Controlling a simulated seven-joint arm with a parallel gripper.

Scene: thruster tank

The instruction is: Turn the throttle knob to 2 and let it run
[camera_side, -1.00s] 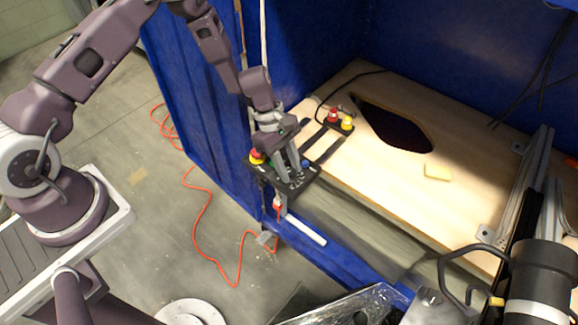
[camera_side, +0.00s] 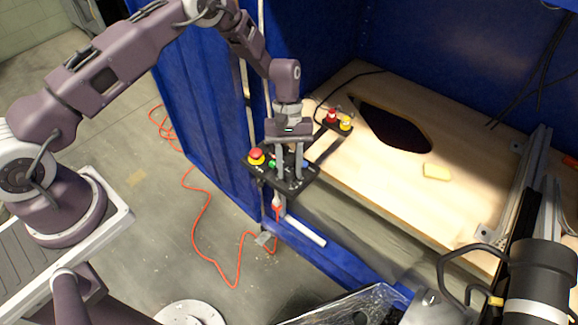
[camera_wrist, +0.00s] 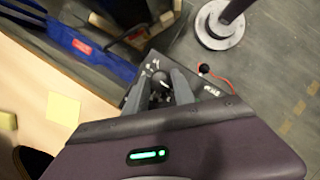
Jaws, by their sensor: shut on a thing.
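The throttle knob (camera_wrist: 158,77) is a small dark knob with a pale mark, on a black control panel (camera_side: 290,187) with white markings. My gripper (camera_wrist: 162,84) points down at the panel, with one finger on each side of the knob, shut on it. In the side view, my gripper (camera_side: 289,177) stands nearly upright over the panel, and its fingers hide the knob. The number the knob points to cannot be read.
A red stop button (camera_side: 256,155) on yellow sits at the panel's left, and a blue button (camera_side: 304,164) at its right. A second box with red (camera_side: 332,115) and yellow buttons stands behind. A wooden deck (camera_side: 385,185) holds a yellow block (camera_side: 437,172).

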